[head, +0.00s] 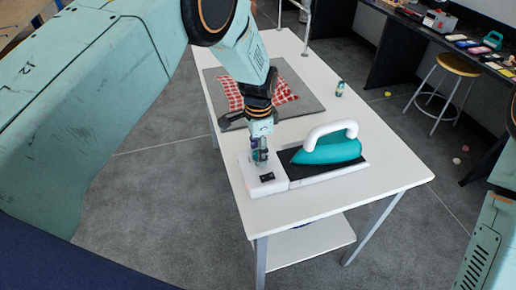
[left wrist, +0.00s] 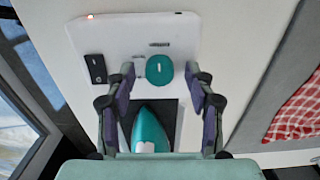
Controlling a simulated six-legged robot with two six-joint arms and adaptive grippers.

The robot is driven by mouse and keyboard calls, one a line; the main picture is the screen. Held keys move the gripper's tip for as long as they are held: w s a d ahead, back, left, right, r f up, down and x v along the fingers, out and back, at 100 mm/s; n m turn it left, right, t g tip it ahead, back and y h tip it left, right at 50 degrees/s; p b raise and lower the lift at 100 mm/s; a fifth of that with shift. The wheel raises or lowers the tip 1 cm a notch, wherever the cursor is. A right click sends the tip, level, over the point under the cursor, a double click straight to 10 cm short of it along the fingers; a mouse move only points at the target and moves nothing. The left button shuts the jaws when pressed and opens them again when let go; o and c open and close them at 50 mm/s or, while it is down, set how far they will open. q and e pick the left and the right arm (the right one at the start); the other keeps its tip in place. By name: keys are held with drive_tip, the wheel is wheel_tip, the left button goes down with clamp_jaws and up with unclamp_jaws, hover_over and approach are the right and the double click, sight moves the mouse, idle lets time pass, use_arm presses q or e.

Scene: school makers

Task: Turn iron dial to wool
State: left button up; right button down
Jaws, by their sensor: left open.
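The iron (head: 326,150) is teal with a white handle and rests on a black plate of its white base (head: 263,185). In the left wrist view the teal round dial (left wrist: 159,69) sits on the white base (left wrist: 130,36), with small unreadable marks beside it. My left gripper (head: 260,158) points down over the base in the head view. In the left wrist view its open fingers (left wrist: 160,76) stand on either side of the dial, with gaps to both sides. The teal iron tip (left wrist: 150,128) shows between the fingers. My right gripper is out of view.
A black switch (left wrist: 96,68) and a small red light (left wrist: 90,17) are on the base. A red checked cloth (head: 284,92) lies on a grey mat (head: 312,104) behind. A small bottle (head: 340,88) stands on the white table (head: 395,172). The table's front right is clear.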

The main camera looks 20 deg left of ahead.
use_arm(q)
drive_tip(key=shift+w+d+f, duration=0.1)
drive_tip(key=c, duration=0.8)
clamp_jaws()
drive_tip(key=n, duration=0.5)
drive_tip(key=shift+n, duration=0.3)
drive_tip(key=n, duration=0.5)
drive_tip(key=shift+n, duration=0.7)
